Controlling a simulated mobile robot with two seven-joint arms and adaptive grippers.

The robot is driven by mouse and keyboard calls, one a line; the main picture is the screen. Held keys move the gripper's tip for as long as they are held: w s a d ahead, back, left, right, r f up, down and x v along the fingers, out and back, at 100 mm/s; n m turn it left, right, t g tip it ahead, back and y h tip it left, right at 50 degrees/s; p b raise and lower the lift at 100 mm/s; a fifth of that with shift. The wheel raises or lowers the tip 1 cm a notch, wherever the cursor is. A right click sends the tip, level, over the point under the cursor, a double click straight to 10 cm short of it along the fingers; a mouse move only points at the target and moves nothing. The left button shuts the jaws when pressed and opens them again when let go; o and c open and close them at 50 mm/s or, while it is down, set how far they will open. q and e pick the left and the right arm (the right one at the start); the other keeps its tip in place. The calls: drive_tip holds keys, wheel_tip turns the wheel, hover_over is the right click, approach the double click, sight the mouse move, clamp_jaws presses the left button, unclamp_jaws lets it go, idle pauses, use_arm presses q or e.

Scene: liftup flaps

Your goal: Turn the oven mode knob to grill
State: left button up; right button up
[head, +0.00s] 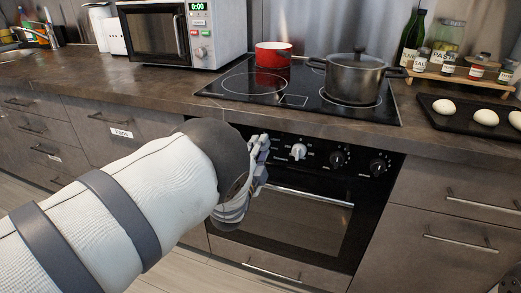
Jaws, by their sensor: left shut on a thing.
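The built-in oven (300,215) is below the hob, with a black control panel across its top. A pale knob (298,151) sticks out of the panel, with two black knobs, a middle one (337,158) and a right one (378,166), to its right. My left gripper (262,158) is at the left part of the panel, beside the pale knob. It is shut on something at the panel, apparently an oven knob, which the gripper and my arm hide. The panel markings are too small to read.
The oven handle (312,197) runs below the panel, close under my left gripper. Above are the hob (240,88), a red pot (272,56) and a dark lidded pot (354,78). The counter edge (445,143) overhangs the oven front. A microwave (170,35) stands left.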

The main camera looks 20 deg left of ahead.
use_arm(q)
drive_tip(key=shift+r, duration=0.1)
idle(0.3)
drive_tip(key=o, duration=1.2)
drive_tip(key=shift+c, duration=0.2)
drive_tip(key=s, duration=1.2)
drive_tip(key=shift+f, duration=0.4)
